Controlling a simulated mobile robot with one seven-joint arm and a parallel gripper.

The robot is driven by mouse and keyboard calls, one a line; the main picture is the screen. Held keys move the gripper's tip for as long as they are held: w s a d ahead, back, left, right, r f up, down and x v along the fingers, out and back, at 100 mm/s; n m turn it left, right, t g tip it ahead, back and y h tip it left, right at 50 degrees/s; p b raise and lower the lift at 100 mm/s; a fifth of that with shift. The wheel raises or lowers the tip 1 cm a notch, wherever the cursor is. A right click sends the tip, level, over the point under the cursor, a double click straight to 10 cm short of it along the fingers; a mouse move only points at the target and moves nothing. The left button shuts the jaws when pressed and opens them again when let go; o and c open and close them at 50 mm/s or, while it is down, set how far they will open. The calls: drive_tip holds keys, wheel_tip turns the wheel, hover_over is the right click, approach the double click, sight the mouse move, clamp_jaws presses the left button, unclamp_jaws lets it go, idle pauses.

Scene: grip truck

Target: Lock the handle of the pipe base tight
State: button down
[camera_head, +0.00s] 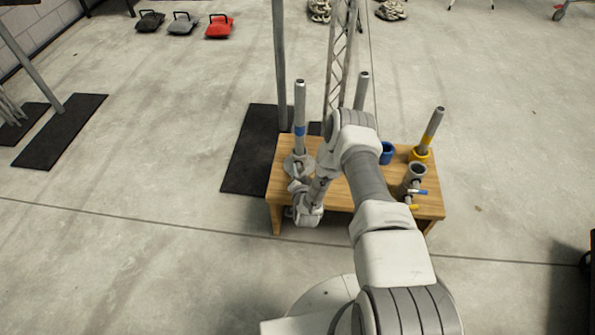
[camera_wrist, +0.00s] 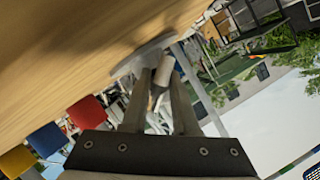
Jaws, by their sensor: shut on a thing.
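The grey pipe base (camera_head: 299,165) stands at the left end of the wooden table. An upright grey pipe (camera_head: 300,108) with a blue band rises from it. My gripper (camera_head: 297,186) is low at the front of this base, partly hidden by my own wrist. In the wrist view, the two fingers (camera_wrist: 160,88) close around a small light cylindrical piece, which looks like the base's handle (camera_wrist: 164,70). The grey flange of the base (camera_wrist: 140,56) lies just beyond it against the wood. The handle's exact angle and how tight it sits cannot be told.
The wooden table (camera_head: 335,196) also bears a blue ring (camera_head: 387,152), a tilted pipe with a yellow band (camera_head: 431,130) and a grey holder (camera_head: 415,172) with blue and yellow parts at the right. A lattice truss (camera_head: 341,55) stands behind. My arm crosses the table's middle.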

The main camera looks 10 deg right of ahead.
idle(0.3)
drive_tip(key=shift+f+m+t+y, duration=0.1)
drive_tip(key=shift+m+t+y, duration=0.25)
drive_tip(key=shift+m, duration=0.55)
drive_tip(key=shift+m+t+y, duration=0.55)
drive_tip(key=shift+m, duration=0.85)
drive_tip(key=c, duration=0.7)
unclamp_jaws()
drive_tip(key=shift+s, duration=0.1)
drive_tip(key=s+p, duration=0.2)
drive_tip(key=s, duration=0.3)
drive_tip(key=s+r+p, duration=0.1)
drive_tip(key=s, duration=0.5)
drive_tip(key=s+d+r+p, duration=0.1)
drive_tip(key=s+p, duration=0.1)
drive_tip(key=s, duration=0.4)
drive_tip(key=shift+r+p, duration=0.25)
drive_tip(key=shift+p, duration=0.1)
